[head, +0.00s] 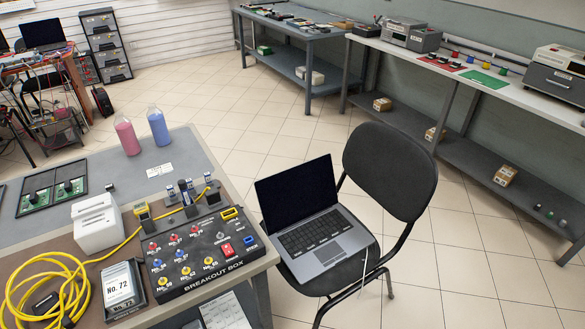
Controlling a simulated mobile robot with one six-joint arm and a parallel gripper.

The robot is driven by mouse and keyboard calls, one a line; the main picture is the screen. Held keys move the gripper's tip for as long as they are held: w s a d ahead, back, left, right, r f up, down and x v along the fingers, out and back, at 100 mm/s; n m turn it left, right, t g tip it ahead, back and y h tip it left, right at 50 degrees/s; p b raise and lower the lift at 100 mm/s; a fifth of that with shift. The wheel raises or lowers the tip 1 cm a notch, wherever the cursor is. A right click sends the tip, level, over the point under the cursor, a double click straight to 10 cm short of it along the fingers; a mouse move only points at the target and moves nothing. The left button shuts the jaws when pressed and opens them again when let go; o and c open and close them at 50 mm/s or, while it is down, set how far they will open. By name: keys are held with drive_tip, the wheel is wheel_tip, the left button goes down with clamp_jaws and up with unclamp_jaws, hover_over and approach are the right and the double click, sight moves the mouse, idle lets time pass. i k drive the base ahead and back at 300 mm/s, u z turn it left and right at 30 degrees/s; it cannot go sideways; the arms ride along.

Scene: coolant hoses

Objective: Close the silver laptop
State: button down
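The silver laptop (327,243) stands open on the seat of a black chair (392,170), beside the workbench. Its dark screen (296,196) is raised and leans back at the rear left. Its keyboard and touchpad face up toward the right and front. A white cable runs down from near its right edge. My gripper is not in view.
The workbench (215,161) at left holds a black breakout box (203,259), a yellow cable coil (45,287), a white box and pink and blue bottles. The chair's backrest rises behind the laptop. Tiled floor (450,255) is clear to the right; long benches line the far wall.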

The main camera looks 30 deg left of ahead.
sight(287, 196)
drive_tip(key=u, duration=0.25)
drive_tip(key=i, duration=0.5)
drive_tip(key=z, duration=0.05)
drive_tip(key=k, duration=0.15)
drive_tip(key=u, duration=3.2)
drive_tip(key=i, duration=0.7)
drive_tip(key=u, duration=0.05)
